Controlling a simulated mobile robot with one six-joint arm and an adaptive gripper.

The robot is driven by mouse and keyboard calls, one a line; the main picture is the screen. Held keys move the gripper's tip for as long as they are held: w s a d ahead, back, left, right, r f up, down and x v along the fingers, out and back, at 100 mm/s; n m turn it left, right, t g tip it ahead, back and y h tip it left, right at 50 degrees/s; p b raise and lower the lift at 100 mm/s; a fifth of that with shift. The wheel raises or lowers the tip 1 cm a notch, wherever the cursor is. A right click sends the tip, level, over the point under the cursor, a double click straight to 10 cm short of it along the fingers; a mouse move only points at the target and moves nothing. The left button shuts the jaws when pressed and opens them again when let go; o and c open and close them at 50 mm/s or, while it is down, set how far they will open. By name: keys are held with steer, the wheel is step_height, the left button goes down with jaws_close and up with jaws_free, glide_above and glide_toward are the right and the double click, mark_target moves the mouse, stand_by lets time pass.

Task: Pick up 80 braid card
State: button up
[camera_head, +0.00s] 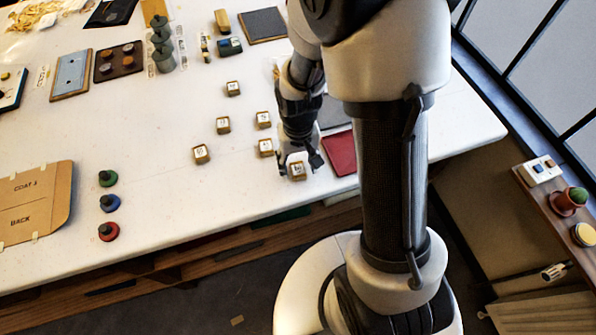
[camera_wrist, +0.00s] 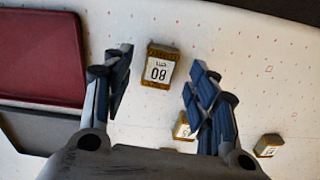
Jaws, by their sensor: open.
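The 80 braid card (camera_wrist: 158,68) is a small block with gold-brown sides and a white label reading "80", upside down in the wrist view. It lies on the white table between the spread fingertips of my gripper (camera_wrist: 157,75), nearer the left finger and apart from both. In the head view the card (camera_head: 297,170) is near the table's front edge, with my gripper (camera_head: 300,160) right over it. My gripper is open and empty.
Similar small cards stand close by, one (camera_head: 265,147) just behind and others (camera_head: 201,153) to the left. A dark red panel (camera_head: 340,153) lies right of my gripper, with a grey panel (camera_wrist: 35,130) beside it. Colored spools (camera_head: 109,203) stand further left.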

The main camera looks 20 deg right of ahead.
step_height(320, 180, down, 2)
steer(key=shift+f, duration=0.1)
steer(key=c, duration=1)
